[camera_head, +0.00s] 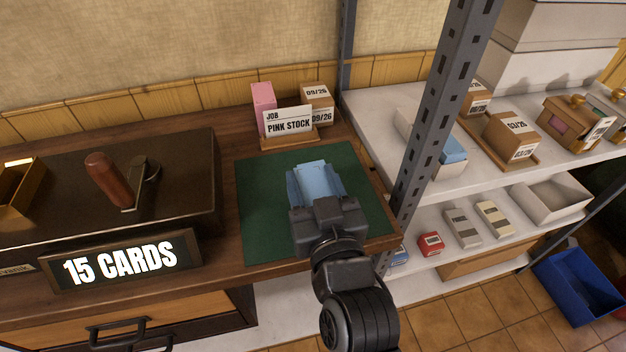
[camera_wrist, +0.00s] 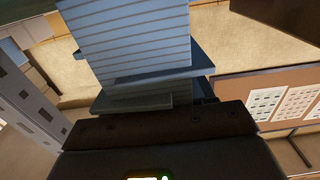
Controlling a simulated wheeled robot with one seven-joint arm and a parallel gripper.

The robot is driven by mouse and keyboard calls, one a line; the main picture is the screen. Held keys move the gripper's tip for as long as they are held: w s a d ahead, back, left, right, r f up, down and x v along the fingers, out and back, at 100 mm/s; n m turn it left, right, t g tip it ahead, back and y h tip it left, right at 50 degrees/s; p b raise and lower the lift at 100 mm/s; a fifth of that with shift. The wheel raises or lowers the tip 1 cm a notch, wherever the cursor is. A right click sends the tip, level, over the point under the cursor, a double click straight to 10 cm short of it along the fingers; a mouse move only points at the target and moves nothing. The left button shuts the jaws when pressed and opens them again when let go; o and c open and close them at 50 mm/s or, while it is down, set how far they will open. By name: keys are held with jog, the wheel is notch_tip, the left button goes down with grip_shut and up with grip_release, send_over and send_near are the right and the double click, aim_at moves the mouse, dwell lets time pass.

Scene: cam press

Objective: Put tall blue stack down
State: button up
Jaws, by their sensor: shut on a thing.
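The tall blue stack (camera_head: 318,180) is a pale blue block with fine layer lines. My gripper (camera_head: 317,190) is shut on it, with a finger on each side, over the green mat (camera_head: 258,210). I cannot tell from the head view whether the stack touches the mat or is held above it. In the wrist view the stack (camera_wrist: 125,40) fills the upper middle, its layered side facing the camera. Its lower end is hidden by the gripper there.
A "PINK STOCK" card (camera_head: 289,122) stands behind the mat with a pink stack (camera_head: 264,103) and a dated brown box (camera_head: 317,97). A dark press with a wooden handle (camera_head: 107,178) is left. A grey post (camera_head: 440,110) rises close on the right. The mat around the stack looks clear.

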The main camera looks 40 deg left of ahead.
jog(key=o, duration=1.2)
jog(key=shift+f, duration=0.1)
jog(key=shift+o, duration=0.2)
